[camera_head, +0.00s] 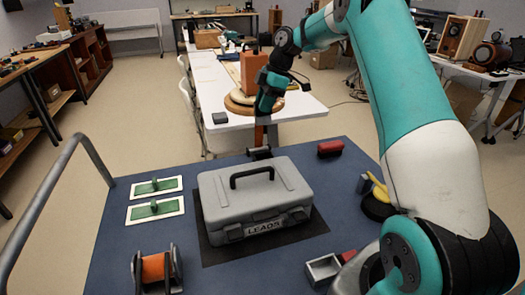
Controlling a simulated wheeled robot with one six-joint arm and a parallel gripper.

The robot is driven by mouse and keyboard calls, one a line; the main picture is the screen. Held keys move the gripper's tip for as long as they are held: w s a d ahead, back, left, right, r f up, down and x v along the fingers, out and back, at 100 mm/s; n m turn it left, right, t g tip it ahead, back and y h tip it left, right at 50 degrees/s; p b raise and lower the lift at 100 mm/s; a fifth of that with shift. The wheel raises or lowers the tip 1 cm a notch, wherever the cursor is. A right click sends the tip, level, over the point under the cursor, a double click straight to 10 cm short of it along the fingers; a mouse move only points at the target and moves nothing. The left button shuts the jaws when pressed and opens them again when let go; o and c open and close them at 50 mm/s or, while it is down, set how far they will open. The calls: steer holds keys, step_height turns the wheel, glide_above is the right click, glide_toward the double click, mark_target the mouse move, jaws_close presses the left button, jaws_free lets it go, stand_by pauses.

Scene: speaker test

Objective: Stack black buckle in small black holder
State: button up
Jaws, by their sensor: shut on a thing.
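My gripper (266,103) is at upper centre, pointing down in front of the white table's near end. It is shut on a dark thing, probably the black buckle (263,117), whose outline blends with the fingers. A narrow orange-brown piece shows straight below it; I cannot tell whether it is joined to the buckle. A small black object (260,153), possibly the small black holder, sits on the blue top behind the grey case. It is below my gripper in the picture, with a visible gap between them.
A grey case (256,200) marked "LEADS" fills the middle of the blue top (115,240). A red block (330,149), green pieces on white plates (155,187), an orange spool (156,268) and a grey open box (322,269) surround it. A dark block (220,118) lies on the white table (302,106).

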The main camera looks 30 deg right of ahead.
step_height(320, 180, down, 14)
steer(key=shift+f, duration=0.2)
steer(key=shift+f+b, duration=0.35)
steer(key=o, duration=1)
steer(key=shift+c, duration=0.2)
